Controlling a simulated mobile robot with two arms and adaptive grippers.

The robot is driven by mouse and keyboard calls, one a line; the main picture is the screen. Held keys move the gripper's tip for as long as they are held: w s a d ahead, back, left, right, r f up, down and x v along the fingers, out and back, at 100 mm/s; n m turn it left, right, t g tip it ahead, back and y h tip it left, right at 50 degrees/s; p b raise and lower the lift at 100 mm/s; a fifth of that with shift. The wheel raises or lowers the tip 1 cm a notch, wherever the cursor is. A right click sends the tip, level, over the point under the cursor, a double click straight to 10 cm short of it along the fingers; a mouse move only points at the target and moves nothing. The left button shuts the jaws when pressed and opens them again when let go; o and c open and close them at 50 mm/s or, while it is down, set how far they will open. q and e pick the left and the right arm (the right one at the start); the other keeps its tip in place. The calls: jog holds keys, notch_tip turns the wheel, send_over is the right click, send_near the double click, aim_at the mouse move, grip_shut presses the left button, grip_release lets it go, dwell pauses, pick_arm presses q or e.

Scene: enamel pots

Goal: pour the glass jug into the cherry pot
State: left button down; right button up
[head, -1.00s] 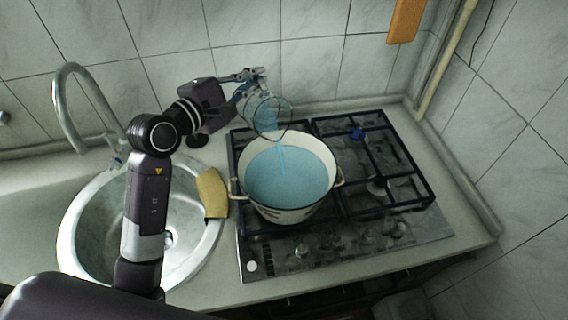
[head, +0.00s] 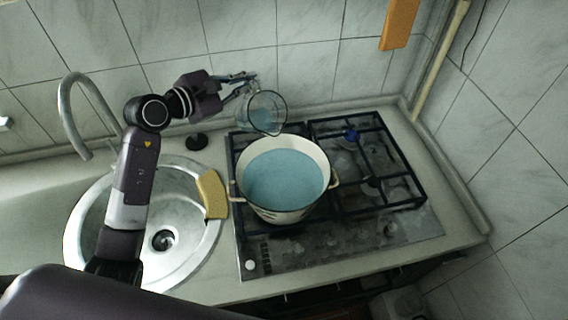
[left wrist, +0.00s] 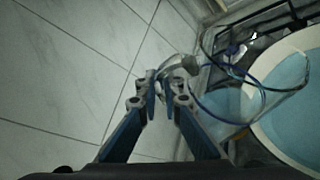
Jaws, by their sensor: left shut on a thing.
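The glass jug (head: 266,112) is tilted above the far left rim of the pot, with some blue liquid inside; no stream falls from it now. My left gripper (head: 250,84) is shut on the jug from the left; in the left wrist view its fingers (left wrist: 166,97) close near the jug's clear wall (left wrist: 235,100). The cherry pot (head: 285,205), a cream enamel pot with two handles, stands on the left of the stove, widely filled with blue liquid. Its rim also shows in the left wrist view (left wrist: 262,135). My right gripper is in no view.
The black-grated stove (head: 372,165) has free burners on the right. A round steel sink (head: 195,245) with a tap (head: 66,105) is on the left. A yellow sponge-like thing (head: 211,193) lies between sink and stove. A tiled wall stands behind.

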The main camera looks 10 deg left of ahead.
pick_arm(q)
jog(key=shift+w+a+r+p, duration=0.15)
jog(key=shift+a+r+p, duration=0.15)
jog(key=shift+r, duration=0.3)
jog(key=w+a+f+n+g+h+b, duration=0.2)
jog(key=w+a+f+n+g+b, duration=0.1)
jog(key=w+a+f+n+b, duration=0.1)
jog(key=shift+w+a+f+n+g+h+b, duration=0.35)
jog(key=shift+w+a+f+n, duration=0.2)
jog(key=shift+f+n, duration=0.6)
jog(key=shift+n, duration=0.25)
notch_tip(320, 180, up, 5)
jog(key=shift+r+p, duration=0.2)
jog(key=shift+p, duration=0.9)
jog(key=shift+f, duration=0.1)
